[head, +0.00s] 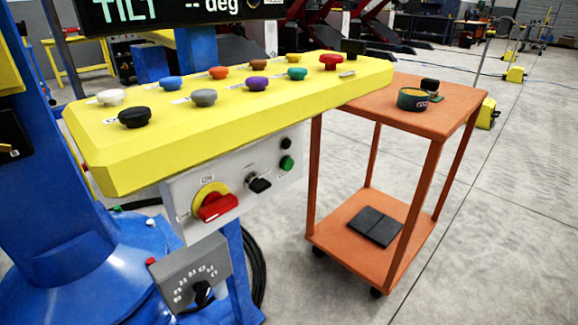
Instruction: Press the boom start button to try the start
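A yellow sloped control console (230,132) stands in the left and middle of the head view. Its top carries several mushroom buttons: white (112,97), black (135,117), blue (169,83), grey (204,98), orange (218,73), purple (258,83), brown (259,65), yellow (291,58), teal (297,74), red (331,62) and another black one (353,47). Their small labels are too small to read, so I cannot tell which is the boom start button. A grey box below has a green button (287,163). My gripper is not in view.
The grey box also bears a red rotary switch (217,206) on yellow and a black selector (259,183). A dial box (190,275) hangs lower. A display (160,12) reads "TILT -- deg". An orange cart (455,100) stands right.

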